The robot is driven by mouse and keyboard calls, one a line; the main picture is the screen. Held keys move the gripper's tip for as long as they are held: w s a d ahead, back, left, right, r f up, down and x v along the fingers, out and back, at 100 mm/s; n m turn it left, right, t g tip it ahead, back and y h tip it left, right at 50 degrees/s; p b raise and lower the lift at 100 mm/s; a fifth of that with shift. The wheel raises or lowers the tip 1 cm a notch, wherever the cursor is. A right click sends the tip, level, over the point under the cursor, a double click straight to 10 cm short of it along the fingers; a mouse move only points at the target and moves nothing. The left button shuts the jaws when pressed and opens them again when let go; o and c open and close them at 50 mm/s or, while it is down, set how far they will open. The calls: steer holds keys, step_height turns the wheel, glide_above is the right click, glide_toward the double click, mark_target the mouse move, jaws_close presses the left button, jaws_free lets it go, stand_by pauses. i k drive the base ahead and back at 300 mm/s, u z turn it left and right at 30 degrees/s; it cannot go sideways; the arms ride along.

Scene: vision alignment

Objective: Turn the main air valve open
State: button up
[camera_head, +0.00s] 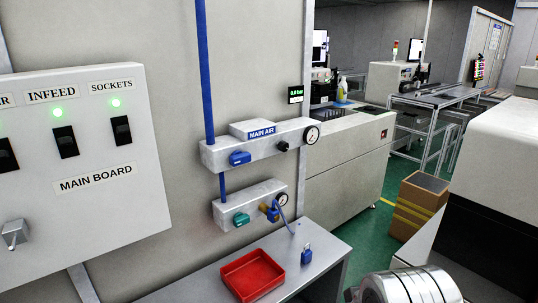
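The grey MAIN AIR unit (268,147) is mounted on the wall panel in the middle of the view, with a blue pipe (204,70) coming down into it. A blue valve handle (240,158) sits on its front left, lying roughly along the unit. A black knob (282,146) and a round gauge (311,134) are at its right. A second grey unit (230,210) hangs below, with a teal handle (241,219), a yellow and blue fitting (272,211) and another gauge (282,199).
A grey shelf (215,285) below holds a red tray (253,274) and a blue padlock (307,254). The MAIN BOARD box (120,215) with lit green lamps juts out at left. A small green display (295,94) is above right. A cardboard box (416,205) stands on the floor.

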mark_target(238, 157)
steer(key=z, duration=0.35)
steer(key=k, duration=0.8)
steer(key=u, duration=1.35)
steer(key=i, duration=1)
steer(key=u, duration=0.05)
